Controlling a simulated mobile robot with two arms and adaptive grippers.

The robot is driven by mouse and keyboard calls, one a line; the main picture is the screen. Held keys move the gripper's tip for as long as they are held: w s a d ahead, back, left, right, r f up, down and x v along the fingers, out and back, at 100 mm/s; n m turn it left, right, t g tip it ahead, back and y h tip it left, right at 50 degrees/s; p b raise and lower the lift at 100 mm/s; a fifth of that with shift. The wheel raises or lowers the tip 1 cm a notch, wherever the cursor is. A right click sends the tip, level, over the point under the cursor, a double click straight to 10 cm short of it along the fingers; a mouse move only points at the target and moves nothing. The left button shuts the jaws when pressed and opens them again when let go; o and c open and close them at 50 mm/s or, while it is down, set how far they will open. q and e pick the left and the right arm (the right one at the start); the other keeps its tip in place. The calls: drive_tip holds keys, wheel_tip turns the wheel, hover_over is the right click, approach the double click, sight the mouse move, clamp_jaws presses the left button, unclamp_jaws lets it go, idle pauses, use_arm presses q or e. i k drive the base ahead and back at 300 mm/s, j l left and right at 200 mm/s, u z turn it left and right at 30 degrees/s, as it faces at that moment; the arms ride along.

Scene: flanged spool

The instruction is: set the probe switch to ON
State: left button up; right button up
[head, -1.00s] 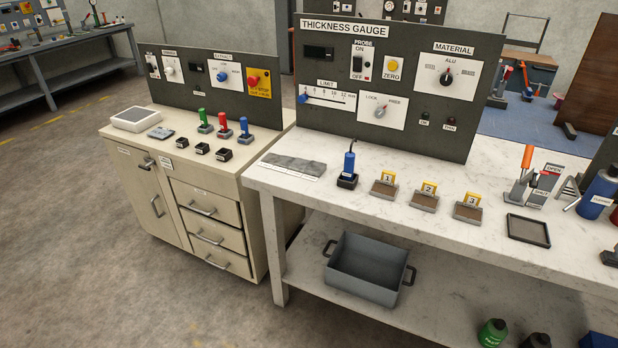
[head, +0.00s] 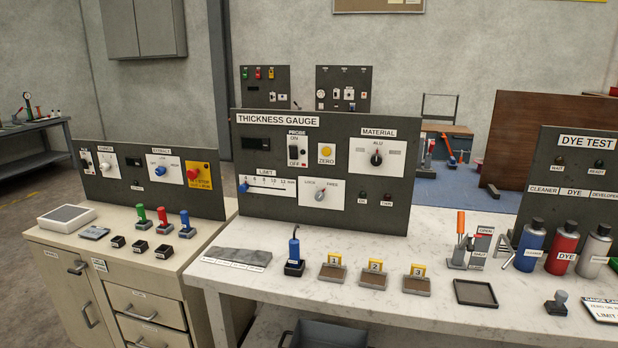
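The probe switch (head: 295,149) is a black rocker on a white plate on the thickness gauge panel (head: 222,200), in the head view left of centre. The plate reads PROBE above, ON at the top and OFF at the bottom. The rocker's exact position is too small to tell. The blue probe (head: 294,250) stands upright in a black holder on the bench in front of the panel, with a cable at its top. Neither of my grippers is in view.
The yellow ZERO button (head: 327,151), MATERIAL knob (head: 376,157), LIMIT slider (head: 245,186) and LOCK/FREE knob (head: 320,194) surround the switch. Several numbered blocks (head: 374,275) and a black tray (head: 475,292) lie on the white bench (head: 430,310). Bottles (head: 564,245) stand at right.

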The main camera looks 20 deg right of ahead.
sight(292, 149)
drive_tip(key=i+j, duration=1.05)
drive_tip(key=j, duration=0.15)
drive_tip(key=j+u, duration=0.05)
